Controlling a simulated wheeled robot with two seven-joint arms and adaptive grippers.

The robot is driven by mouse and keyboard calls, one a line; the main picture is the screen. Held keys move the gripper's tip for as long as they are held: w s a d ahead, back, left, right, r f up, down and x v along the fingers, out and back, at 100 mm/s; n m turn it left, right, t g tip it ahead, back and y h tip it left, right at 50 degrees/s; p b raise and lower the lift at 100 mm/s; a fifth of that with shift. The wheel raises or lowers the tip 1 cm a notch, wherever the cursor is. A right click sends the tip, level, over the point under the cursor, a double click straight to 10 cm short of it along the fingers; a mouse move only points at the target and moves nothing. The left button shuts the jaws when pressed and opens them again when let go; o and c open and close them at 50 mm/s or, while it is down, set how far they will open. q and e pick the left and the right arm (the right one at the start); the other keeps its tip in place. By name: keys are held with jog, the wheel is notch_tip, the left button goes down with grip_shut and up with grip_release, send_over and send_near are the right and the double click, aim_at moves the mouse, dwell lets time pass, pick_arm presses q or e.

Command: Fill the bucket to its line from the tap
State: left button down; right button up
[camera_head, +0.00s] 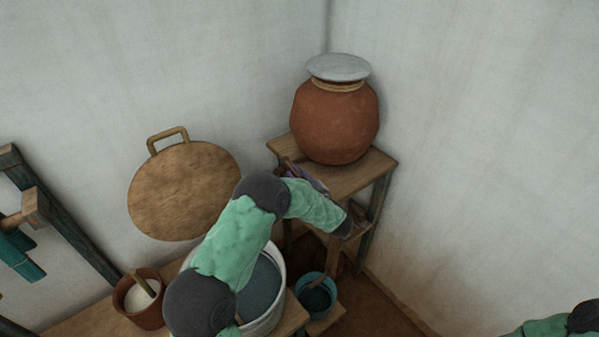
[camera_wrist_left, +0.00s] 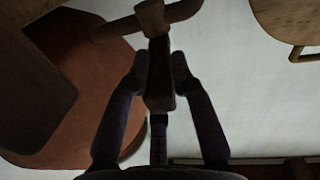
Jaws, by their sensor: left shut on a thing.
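A rust-brown clay jar (camera_head: 335,120) stands on a tall wooden stand. My left gripper (camera_head: 296,168) is at the foot of the jar, partly hidden by my own arm. In the left wrist view the gripper (camera_wrist_left: 158,75) is shut on a brown wooden piece, apparently the tap (camera_wrist_left: 155,22), beside the jar (camera_wrist_left: 90,75). The teal bucket (camera_head: 330,287) sits low below the stand. Its inside looks dark; I cannot make out its line, its water level or any stream. My right gripper is out of view.
A large white tub (camera_head: 279,262) of grey-blue liquid stands left of the bucket, under my left arm. A small clay pot (camera_head: 138,309) with white contents is farther left. A round wooden lid (camera_head: 185,190) leans on the wall. The stand (camera_head: 375,172) is close to the right wall.

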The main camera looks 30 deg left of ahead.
pick_arm(q)
jog(key=shift+s+a+r+m+t+h, duration=0.1)
jog(key=shift+s+a+m+t+h, duration=0.4)
jog(key=shift+t, duration=0.3)
jog(key=shift+d+m+t+h, duration=0.15)
jog(key=shift+m+t+h, duration=0.25)
jog(key=shift+t, duration=0.1)
jog(key=c, duration=1.1)
grip_release()
jog(key=shift+o, duration=0.2)
jog(key=v, duration=1.2)
